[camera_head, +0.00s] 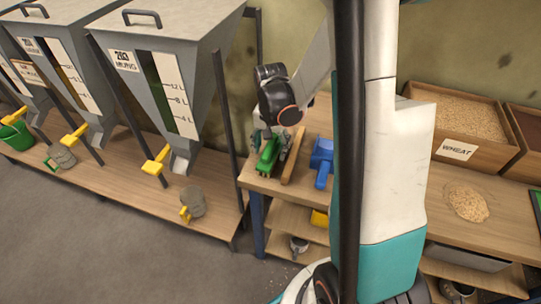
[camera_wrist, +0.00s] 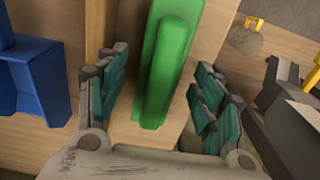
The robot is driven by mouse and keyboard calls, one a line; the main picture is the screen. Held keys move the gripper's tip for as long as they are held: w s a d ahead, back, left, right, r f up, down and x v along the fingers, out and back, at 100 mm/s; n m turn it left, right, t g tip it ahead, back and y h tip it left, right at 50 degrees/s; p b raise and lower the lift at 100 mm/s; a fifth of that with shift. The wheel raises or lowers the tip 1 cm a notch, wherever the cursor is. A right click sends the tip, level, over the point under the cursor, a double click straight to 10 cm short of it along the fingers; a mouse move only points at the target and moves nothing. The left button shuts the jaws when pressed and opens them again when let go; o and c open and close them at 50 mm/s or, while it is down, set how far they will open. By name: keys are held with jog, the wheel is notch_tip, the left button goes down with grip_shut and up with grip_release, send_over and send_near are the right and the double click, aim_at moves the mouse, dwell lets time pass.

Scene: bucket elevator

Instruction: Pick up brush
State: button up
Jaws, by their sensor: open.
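The green brush (camera_head: 268,157) lies on the wooden table at its left end, long and narrow with a green back. In the wrist view the brush (camera_wrist: 165,65) runs lengthwise between my two fingers. My gripper (camera_head: 271,138) is open over it in the head view. In the wrist view my gripper (camera_wrist: 160,95) has one teal-padded finger on each side of the brush, with a visible gap on both sides. I cannot tell how far down the fingers reach. Bristles are not clearly visible.
A wooden bar (camera_head: 293,156) lies just right of the brush, close to one finger. A blue scoop (camera_head: 322,160) lies further right. Hoppers (camera_head: 165,70) stand at left, with a grey cup (camera_head: 193,202) below. A wheat bin (camera_head: 465,120) and grain pile (camera_head: 467,202) are at right.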

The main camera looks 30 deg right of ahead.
jog(key=shift+r, duration=0.1)
jog(key=c, duration=1)
